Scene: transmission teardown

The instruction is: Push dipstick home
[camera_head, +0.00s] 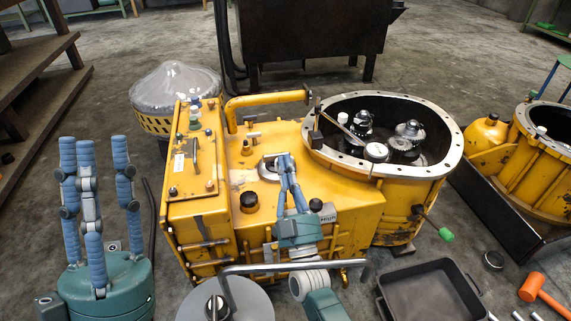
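The yellow transmission housing (340,205) stands in the middle of the view. A small grey looped handle (267,167), possibly the dipstick's, shows on its top; how deep it sits cannot be seen. My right gripper (284,161) reaches over the housing from the front, its blue fingers close together with their tips at this handle. The fingers hide part of the handle, so I cannot tell whether they grip it. My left gripper (98,146) is at the far left, away from the housing, its fingers pointing up, spread and empty.
A round opening with gears (408,136) is at the housing's right. A green-tipped lever (445,234) sticks out at its front right. A black tray (435,292) and orange mallet (533,287) lie at the lower right. Another yellow housing (540,180) stands at the right edge.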

